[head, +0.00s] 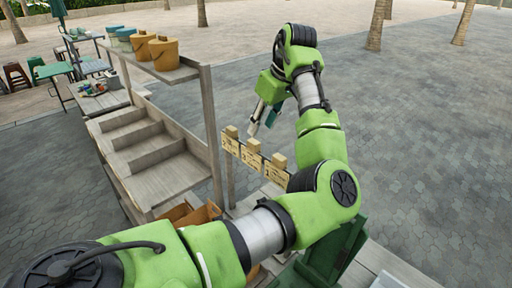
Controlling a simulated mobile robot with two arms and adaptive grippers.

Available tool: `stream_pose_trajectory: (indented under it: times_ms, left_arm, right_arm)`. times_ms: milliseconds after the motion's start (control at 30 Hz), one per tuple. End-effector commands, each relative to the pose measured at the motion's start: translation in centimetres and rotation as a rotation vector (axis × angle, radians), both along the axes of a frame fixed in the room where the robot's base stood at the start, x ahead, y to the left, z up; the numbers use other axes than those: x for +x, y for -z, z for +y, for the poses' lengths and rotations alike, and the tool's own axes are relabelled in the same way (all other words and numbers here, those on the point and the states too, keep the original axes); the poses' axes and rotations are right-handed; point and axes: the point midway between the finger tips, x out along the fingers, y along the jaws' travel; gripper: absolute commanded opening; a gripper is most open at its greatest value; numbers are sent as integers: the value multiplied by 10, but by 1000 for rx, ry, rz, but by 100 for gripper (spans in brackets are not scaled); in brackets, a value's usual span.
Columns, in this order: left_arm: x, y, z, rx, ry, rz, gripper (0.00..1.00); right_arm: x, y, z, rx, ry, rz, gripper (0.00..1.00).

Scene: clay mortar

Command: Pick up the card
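Three tan cards with dark writing hang in a row on a dark rail beside the wooden stall: a left card (230,146), a middle card (252,160) and a right card (276,174). Each has a small wooden block above it. My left gripper (263,121) points downward just above and behind the row in the picture. Its fingers look parted, with nothing seen between them. It appears apart from the cards. My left arm covers the area to the right of the right card. My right gripper is not in view.
Wooden stepped shelves (150,150) stand at left, with a post (210,135) close to the cards. An upper shelf holds yellow buckets (163,53) and teal buckets (125,38). An orange-brown box (190,214) sits below. Open grey paving (420,130) lies at right.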

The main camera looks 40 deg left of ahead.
Motion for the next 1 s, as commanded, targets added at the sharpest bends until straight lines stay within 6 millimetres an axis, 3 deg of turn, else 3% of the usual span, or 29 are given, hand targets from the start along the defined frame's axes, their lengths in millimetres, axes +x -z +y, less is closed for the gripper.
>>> stream_pose_trajectory:
  times_ms: [200,300,433,667,1000]
  left_arm:
    - [1,28,12,-1,-1,1,37]
    - [1,34,14,1,-1,-1,37]
    - [1,41,19,-1,0,1,37]
    - [3,71,31,-1,0,2,37]
    - [4,83,35,0,0,-1,37]
  right_arm:
    - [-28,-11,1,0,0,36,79]
    - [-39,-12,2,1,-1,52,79]
    - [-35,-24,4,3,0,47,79]
    - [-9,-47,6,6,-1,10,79]
    - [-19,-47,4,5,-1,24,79]
